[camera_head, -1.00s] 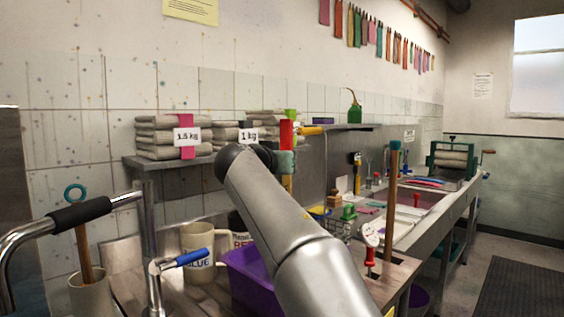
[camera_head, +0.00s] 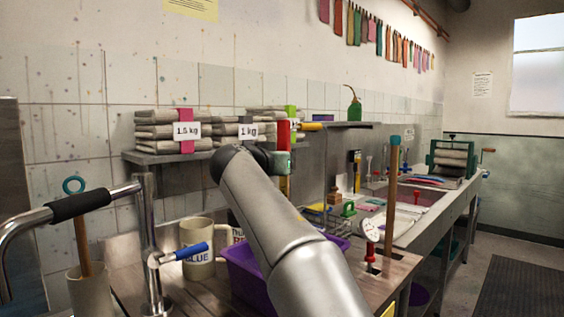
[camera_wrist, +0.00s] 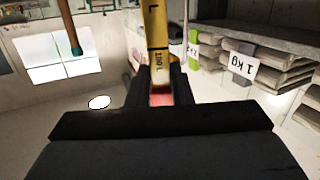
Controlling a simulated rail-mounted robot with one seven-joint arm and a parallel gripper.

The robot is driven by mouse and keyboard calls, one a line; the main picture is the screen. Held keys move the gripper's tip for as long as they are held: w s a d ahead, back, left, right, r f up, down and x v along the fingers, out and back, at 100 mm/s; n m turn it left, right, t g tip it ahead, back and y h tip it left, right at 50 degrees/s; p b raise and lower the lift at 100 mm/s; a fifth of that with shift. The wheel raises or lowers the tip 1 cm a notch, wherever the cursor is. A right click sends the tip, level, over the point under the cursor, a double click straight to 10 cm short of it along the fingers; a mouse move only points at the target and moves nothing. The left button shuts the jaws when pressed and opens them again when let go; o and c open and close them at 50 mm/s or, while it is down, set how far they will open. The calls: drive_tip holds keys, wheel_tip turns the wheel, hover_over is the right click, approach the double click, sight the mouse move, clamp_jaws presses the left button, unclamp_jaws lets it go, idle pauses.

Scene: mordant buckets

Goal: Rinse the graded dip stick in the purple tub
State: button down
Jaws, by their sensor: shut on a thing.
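The graded dip stick (camera_wrist: 157,42) is yellow with dark markings and a black band in the wrist view. My gripper (camera_wrist: 161,88) is shut on it, with a red part showing between the fingers. In the head view the stick's red upper part (camera_head: 283,136) rises above my wrist, and a short yellow length shows below. The stick looks roughly upright. The purple tub (camera_head: 243,272) stands on the bench, partly hidden behind my arm. The stick's lower end is hidden by my arm, so I cannot tell its height over the tub.
A shelf (camera_head: 165,156) with folded cloth stacks is behind. Left of the tub stand a mug (camera_head: 199,262) and a tap with a blue lever (camera_head: 186,252). To the right are a tall brown stick with a teal cap (camera_head: 392,190) and a wire rack (camera_head: 332,226).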

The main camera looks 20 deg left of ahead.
drive_tip(key=shift+w+d+b, duration=0.3)
drive_tip(key=shift+d+b, duration=0.1)
drive_tip(key=shift+d, duration=0.35)
drive_tip(key=shift+a, duration=0.1)
idle(0.7)
idle(1.1)
drive_tip(key=shift+s+a, duration=0.3)
drive_tip(key=shift+a, duration=0.35)
drive_tip(key=shift+d, duration=0.1)
